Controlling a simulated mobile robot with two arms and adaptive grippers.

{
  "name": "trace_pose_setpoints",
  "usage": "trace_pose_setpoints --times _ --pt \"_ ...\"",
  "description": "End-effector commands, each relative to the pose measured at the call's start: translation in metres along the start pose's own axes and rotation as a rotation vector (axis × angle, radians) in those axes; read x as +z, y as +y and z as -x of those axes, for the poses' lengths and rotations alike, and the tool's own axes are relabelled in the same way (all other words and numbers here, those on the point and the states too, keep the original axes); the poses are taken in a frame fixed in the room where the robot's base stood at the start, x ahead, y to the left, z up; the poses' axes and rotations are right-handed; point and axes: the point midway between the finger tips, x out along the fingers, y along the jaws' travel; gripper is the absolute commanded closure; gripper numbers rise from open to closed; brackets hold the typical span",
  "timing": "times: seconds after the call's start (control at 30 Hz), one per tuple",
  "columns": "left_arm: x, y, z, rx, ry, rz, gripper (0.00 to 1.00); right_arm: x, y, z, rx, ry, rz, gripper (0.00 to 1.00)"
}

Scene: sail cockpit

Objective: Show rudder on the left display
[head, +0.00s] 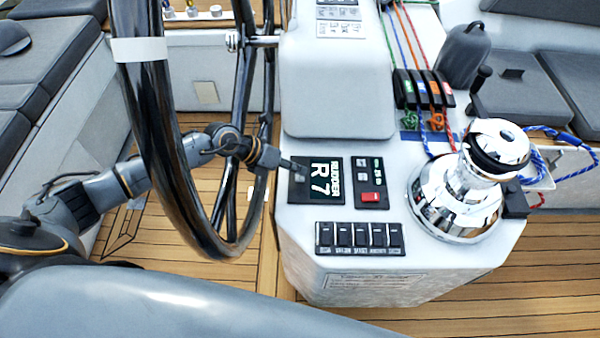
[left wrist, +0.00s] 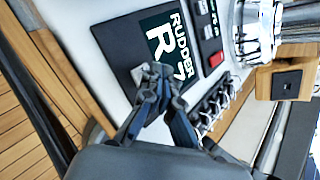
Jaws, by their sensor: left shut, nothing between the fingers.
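The left display (head: 327,177) is a black panel on the white console, and its screen reads "RUDDER R 7". It also shows in the left wrist view (left wrist: 172,42), where the same text appears turned. My left gripper (head: 299,169) reaches past the steering wheel to the left part of this panel. Its fingers are shut with nothing between them. In the left wrist view the fingertips (left wrist: 154,78) are at a small grey button area beside the screen; I cannot tell whether they touch it. The fingers hide part of that area. My right gripper is in neither view.
A panel with a red switch (head: 370,197) is right of the display. A row of black switches (head: 360,238) is below. A chrome winch (head: 455,195) stands further right, near ropes and rope clutches (head: 424,90). The steering wheel (head: 150,110) rises close to my left arm.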

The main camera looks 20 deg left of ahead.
Motion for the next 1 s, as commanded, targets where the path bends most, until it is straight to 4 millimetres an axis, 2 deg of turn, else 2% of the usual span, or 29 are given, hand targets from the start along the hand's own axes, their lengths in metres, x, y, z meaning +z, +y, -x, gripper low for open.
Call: trace_pose_setpoints --times 0.33,0.8,1.0 --pt "0.002 -0.001 0.002 0.000 -0.001 0.000 1.00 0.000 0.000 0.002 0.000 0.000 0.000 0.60" --pt "0.025 -0.024 0.033 0.000 -0.001 -0.001 1.00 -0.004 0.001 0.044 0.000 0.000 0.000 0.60" --pt "0.026 -0.025 0.035 0.000 -0.001 0.000 1.00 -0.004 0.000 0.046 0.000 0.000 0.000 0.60"
